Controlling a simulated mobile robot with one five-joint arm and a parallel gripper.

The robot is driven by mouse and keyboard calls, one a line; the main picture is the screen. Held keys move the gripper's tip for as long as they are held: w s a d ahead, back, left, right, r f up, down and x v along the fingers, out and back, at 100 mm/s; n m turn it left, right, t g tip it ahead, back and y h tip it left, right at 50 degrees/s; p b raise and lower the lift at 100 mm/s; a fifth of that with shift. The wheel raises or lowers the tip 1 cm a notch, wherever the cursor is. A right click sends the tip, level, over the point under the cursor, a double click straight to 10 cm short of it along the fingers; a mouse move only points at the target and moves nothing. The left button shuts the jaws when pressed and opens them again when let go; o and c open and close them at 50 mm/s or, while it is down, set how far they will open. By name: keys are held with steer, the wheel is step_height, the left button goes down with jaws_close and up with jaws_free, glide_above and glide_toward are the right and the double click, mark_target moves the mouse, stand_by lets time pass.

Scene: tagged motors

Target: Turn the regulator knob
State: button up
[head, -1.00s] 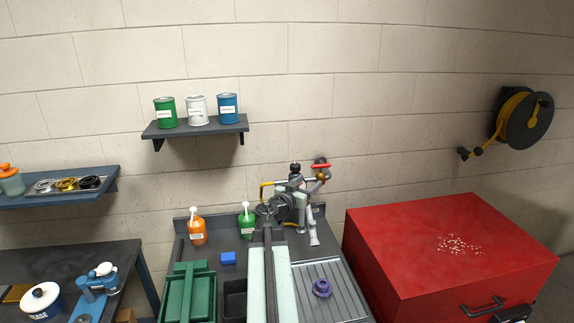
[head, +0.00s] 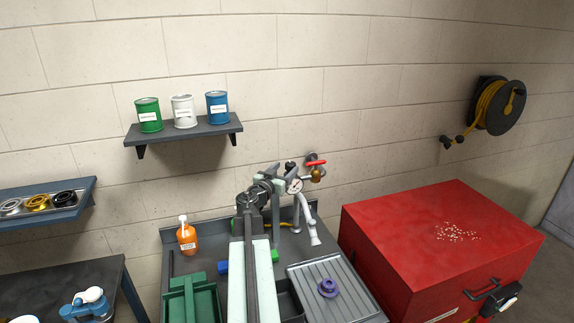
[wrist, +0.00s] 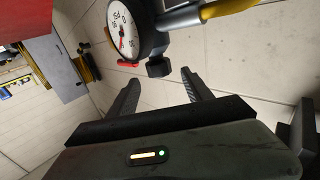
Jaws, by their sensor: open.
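The regulator's black knob (wrist: 158,66) shows in the wrist view just ahead of my fingertips, roughly centred between them. My gripper (wrist: 161,79) is open with nothing in it. The round white pressure gauge (wrist: 124,30) sits beside the knob at upper left. In the head view, the gauge (head: 294,185) is on the pipework against the wall. My gripper (head: 275,180) is close to its left side.
A red valve handle (head: 315,163) and brass fitting (head: 317,175) are right of the gauge. A grey hose (head: 307,218) hangs below. An orange bottle (head: 187,236) stands left of my arm, and a red cabinet (head: 440,235) stands at right. A yellow hose (wrist: 228,8) shows above.

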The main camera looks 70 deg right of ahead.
mark_target(289, 166)
steer(key=d, duration=0.5)
steer(key=shift+s, duration=0.25)
jaws_close()
steer(key=shift+s+n+t, duration=0.1)
steer(key=shift+n+t, duration=0.2)
steer(key=shift+t, duration=0.1)
